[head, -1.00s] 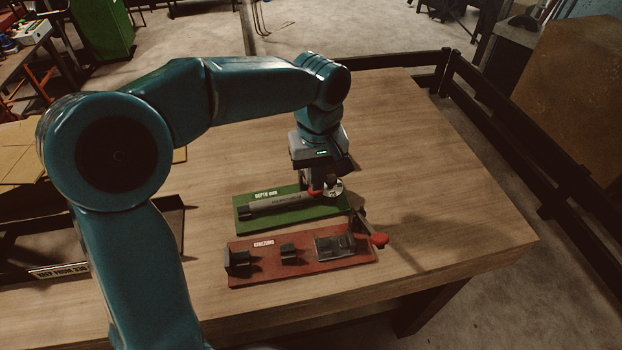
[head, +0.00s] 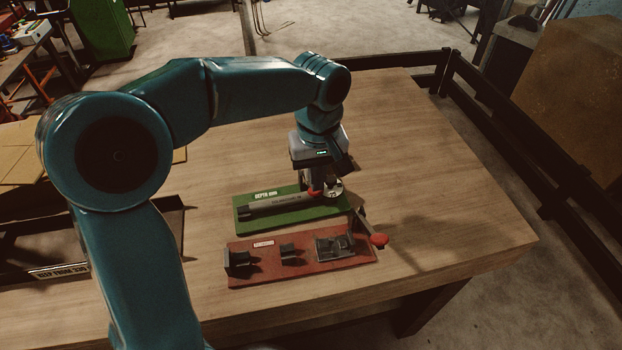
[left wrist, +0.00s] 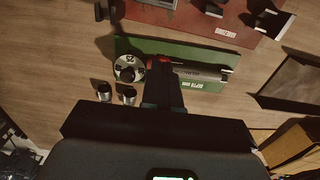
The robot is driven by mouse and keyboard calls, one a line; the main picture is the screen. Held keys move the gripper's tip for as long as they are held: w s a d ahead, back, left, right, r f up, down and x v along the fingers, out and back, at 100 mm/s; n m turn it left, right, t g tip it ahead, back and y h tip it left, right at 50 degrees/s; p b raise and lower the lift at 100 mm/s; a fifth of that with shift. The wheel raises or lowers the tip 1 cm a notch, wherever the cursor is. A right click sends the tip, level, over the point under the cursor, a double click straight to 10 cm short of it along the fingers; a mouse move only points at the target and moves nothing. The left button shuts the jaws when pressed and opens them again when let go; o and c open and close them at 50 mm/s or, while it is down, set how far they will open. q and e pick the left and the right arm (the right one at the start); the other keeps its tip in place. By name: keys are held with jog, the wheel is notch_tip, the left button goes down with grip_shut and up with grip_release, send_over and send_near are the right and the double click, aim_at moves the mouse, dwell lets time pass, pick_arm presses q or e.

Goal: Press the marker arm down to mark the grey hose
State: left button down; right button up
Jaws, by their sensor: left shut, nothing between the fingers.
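The green depth board (head: 268,223) lies on the wooden table. A grey bar with lettering, which looks like the grey hose (head: 280,203), lies along it; it also shows in the left wrist view (left wrist: 212,74). At its end are a round numbered dial (head: 336,189) and a red piece (head: 313,192), apparently part of the marker arm, mostly hidden by my gripper. My left gripper (head: 316,184) is shut and empty, pointing down over this red end. In the left wrist view its dark fingers (left wrist: 161,88) reach up to the red piece; contact is unclear. My right gripper is out of view.
A red board (head: 300,273) with dark blocks and a red-knobbed lever (head: 379,240) lies in front of the green one. In the left wrist view, two metal fittings (left wrist: 104,91) (left wrist: 129,96) stand near the dial. The table's right side is clear.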

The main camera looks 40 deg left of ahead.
pick_arm(q)
jog(key=shift+f, duration=0.1)
dwell(0.3)
jog(key=shift+f+b, duration=2.1)
jog(key=shift+f, duration=0.4)
jog(key=shift+r, duration=0.1)
notch_tip(320, 180, up, 13)
jog(key=p, duration=1.1)
jog(key=shift+s, duration=0.1)
